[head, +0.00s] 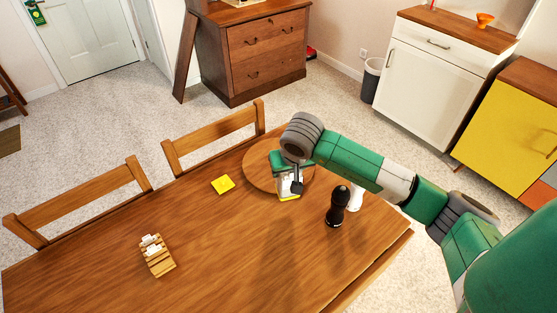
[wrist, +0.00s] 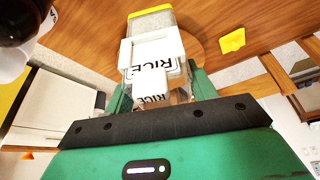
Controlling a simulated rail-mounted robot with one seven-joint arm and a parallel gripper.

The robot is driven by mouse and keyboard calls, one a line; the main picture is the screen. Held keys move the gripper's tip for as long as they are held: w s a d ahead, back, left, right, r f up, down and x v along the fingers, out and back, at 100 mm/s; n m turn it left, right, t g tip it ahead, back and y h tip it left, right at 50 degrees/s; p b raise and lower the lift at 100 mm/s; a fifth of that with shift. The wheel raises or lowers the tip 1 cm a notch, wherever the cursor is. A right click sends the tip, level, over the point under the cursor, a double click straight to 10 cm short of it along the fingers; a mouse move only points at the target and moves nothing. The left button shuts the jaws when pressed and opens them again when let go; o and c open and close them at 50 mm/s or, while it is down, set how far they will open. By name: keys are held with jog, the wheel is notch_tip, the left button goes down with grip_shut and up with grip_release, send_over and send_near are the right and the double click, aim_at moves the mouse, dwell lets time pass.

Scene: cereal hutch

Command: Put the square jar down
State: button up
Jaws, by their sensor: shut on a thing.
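The square jar (head: 283,188) is white and clear with a yellow end, and it hangs in my gripper (head: 293,181) over the near edge of a round wooden board (head: 256,181). In the wrist view the jar (wrist: 152,50) carries "RICE" labels, and its yellow end points away from my gripper (wrist: 160,88). My fingers are shut on the labelled white part. My gripper partly hides the jar in the head view. I cannot tell whether its yellow end touches the surface below.
A black mill (head: 337,208) and a white shaker (head: 355,199) stand to the right of the jar. A yellow square (head: 223,184) lies to the left. A slatted wooden holder (head: 158,260) with white pieces is farther left. The table (head: 210,240) between is clear.

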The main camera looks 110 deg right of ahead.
jog(key=d+f+b, duration=0.2)
jog(key=d, duration=0.6)
jog(key=d+f+b, duration=0.3)
jog(key=d, duration=0.5)
jog(key=shift+f, duration=0.15)
jog(key=o, duration=1.5)
jog(key=shift+o, duration=0.2)
